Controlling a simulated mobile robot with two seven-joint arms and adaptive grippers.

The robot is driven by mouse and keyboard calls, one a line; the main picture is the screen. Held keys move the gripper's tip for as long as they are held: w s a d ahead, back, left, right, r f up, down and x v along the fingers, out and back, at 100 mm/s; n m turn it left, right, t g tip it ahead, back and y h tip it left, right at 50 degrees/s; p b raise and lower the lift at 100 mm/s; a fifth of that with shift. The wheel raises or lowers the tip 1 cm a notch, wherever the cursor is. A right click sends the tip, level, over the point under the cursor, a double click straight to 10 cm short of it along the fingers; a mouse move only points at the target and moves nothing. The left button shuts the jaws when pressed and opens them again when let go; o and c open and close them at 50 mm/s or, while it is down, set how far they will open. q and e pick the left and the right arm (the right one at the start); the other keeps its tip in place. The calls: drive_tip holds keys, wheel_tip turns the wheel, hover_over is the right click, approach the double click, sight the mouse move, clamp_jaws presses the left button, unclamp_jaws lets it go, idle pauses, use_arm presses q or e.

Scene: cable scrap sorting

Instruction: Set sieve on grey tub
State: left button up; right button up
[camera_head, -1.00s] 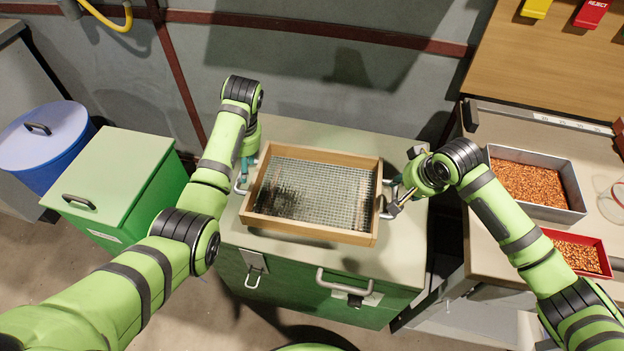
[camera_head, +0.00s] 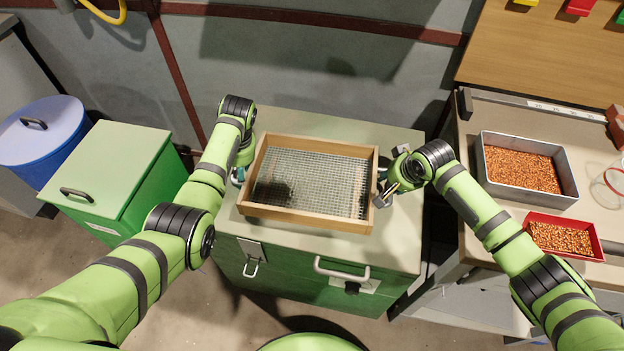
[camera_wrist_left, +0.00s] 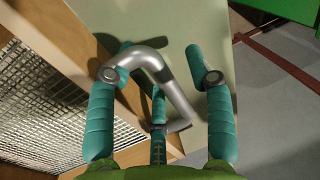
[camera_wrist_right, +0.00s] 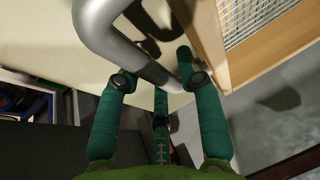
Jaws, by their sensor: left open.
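The sieve (camera_head: 254,207), a wooden frame with wire mesh, lies flat over the top of the green chest (camera_head: 400,235). A grey rectangular container (camera_head: 530,200) with copper-coloured granules stands on the right bench; it may be the grey tub. No other grey tub shows. My left gripper (camera_wrist_left: 160,78) is open, with the sieve's bent metal handle (camera_wrist_left: 175,90) between its fingers. My right gripper (camera_wrist_right: 160,80) is open around the opposite handle (camera_wrist_right: 105,35). Whether any finger touches a handle is hard to tell. The underside of the sieve is hidden.
A red tray (camera_head: 560,255) of granules stands in front of the grey container, with a clear glass vessel (camera_head: 612,182) to the right. A green bin (camera_head: 110,180) and a blue lidded drum (camera_head: 45,135) stand at left. The chest top is bare around the sieve.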

use_arm(q)
drive_tip(key=c, duration=0.5)
use_arm(e)
drive_tip(key=c, duration=0.5)
use_arm(q)
clamp_jaws()
use_arm(e)
clamp_jaws()
use_arm(q)
drive_tip(key=shift+r, duration=0.15)
use_arm(e)
drive_tip(key=shift+r, duration=0.1)
